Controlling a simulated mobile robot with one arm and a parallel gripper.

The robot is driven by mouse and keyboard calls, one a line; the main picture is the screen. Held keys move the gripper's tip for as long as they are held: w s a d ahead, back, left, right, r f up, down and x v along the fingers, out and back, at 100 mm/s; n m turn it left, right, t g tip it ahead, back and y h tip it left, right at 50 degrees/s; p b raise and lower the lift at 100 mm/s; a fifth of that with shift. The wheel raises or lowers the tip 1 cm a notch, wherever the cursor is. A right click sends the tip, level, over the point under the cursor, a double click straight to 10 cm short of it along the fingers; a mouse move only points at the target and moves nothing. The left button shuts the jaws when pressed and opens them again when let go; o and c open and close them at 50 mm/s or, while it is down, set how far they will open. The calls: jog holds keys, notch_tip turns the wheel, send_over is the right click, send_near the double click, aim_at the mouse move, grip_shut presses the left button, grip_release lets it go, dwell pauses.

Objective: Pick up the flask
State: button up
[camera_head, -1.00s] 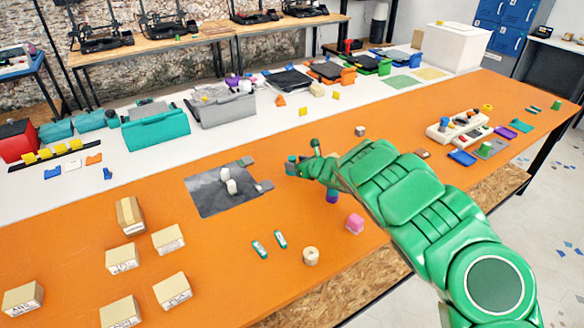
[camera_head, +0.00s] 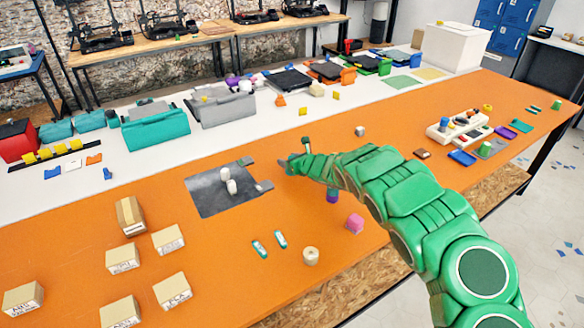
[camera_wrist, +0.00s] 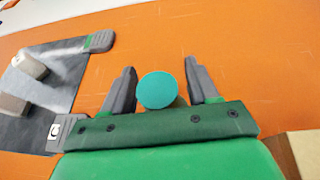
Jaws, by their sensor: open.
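The flask (camera_wrist: 157,90) shows in the wrist view as a teal round top seen from above, between the two dark fingers of my gripper (camera_wrist: 160,68). A gap shows between the flask and the right finger; the left finger is closer to it, and I cannot tell whether they touch. The flask's lower body is hidden beneath its top. In the head view my gripper (camera_head: 293,162) is over the orange table, right of the grey mat, and the flask is mostly hidden there by the gripper. The gripper is open.
The grey mat (camera_head: 208,203) with small white pieces lies left of my gripper. Several cardboard boxes (camera_head: 130,215) stand at the left.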

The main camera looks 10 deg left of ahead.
jog(key=c, duration=1)
jog(key=shift+r, duration=0.15)
notch_tip(320, 180, up, 3)
jog(key=shift+s+r, duration=0.1)
jog(key=shift+r, duration=0.05)
jog(key=shift+s+d+r, duration=0.25)
jog(key=shift+s+r, duration=0.25)
jog(key=shift+r, duration=0.05)
jog(key=shift+s+d+r, duration=0.2)
jog(key=shift+s+r, duration=0.25)
jog(key=shift+r, duration=0.1)
jog(key=shift+s+d+r, duration=0.2)
jog(key=shift+s+r, duration=0.3)
jog(key=shift+r, duration=0.3)
jog(key=shift+s+d+r, duration=0.7)
jog(key=shift+s+r, duration=0.25)
jog(key=shift+s, duration=0.65)
jog(key=shift+s+d+r, duration=0.75)
jog(key=shift+s+r, duration=0.15)
jog(key=shift+s, duration=0.75)
jog(key=shift+s+d+r, duration=0.7)
jog(key=shift+s+r, duration=0.25)
jog(key=shift+s, duration=0.65)
